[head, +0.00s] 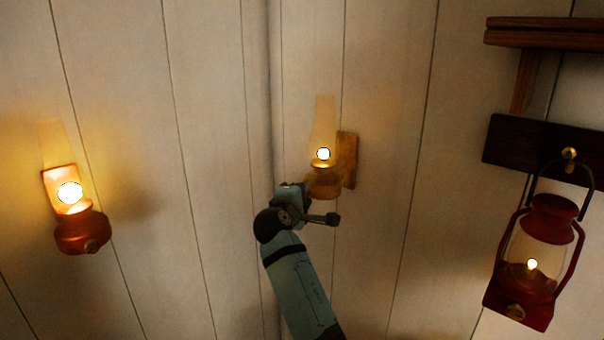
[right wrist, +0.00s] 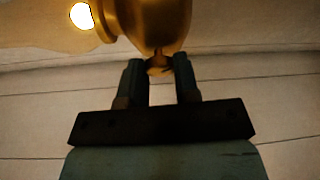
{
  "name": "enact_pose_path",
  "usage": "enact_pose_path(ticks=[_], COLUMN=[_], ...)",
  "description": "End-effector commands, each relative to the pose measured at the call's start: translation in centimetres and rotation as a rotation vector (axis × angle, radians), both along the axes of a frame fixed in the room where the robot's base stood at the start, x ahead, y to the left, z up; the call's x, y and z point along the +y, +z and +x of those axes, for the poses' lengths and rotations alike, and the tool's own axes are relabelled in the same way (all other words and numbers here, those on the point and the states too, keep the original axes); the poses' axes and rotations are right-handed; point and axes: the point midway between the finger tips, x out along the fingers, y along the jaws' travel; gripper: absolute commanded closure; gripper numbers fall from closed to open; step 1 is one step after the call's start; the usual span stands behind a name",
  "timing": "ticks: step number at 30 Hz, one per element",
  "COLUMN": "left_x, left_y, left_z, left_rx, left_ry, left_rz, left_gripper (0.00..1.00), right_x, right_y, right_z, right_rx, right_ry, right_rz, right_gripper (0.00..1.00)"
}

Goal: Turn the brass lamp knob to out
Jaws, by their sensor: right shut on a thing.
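The brass lamp (head: 323,178) is mounted on the wall in the middle of the head view, with a clear glass chimney and a bright flame. Its body also fills the top of the right wrist view (right wrist: 160,20). Its small knob (right wrist: 158,68) sits under the body, between the two fingers of my right gripper (right wrist: 158,75). The right gripper is shut on the knob; the fingers stand on either side of it. In the head view my right gripper (head: 302,190) is just below and left of the lamp and the knob is hidden. My left gripper is out of view.
A lit copper-red lamp (head: 80,232) is on the wall at left. A lit red lantern (head: 553,222) hangs at right from a dark wooden board (head: 510,143), below a shelf (head: 540,35). Pale plank wall lies close behind the brass lamp.

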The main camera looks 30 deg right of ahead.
Motion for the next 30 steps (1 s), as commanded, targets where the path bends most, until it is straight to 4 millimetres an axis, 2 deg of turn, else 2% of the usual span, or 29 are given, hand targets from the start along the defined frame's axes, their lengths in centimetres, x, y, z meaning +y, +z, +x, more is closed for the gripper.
enact_pose_path(ticks=[1,6,16,30], left_x=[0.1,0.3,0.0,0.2], left_y=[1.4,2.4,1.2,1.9], left_z=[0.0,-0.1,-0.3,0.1], left_rx=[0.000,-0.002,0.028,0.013], left_ry=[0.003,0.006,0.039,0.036], left_rz=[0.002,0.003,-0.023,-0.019], left_gripper=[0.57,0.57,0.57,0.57], right_x=[0.0,0.0,0.1,0.1], right_y=[0.7,0.4,0.2,0.3], right_z=[0.0,0.1,0.2,0.3], right_rx=[0.043,0.193,0.487,0.911], right_ry=[0.000,0.000,0.001,0.001], right_rz=[-0.014,-0.068,-0.169,-0.317], right_gripper=[0.94,0.94,0.94,0.94])
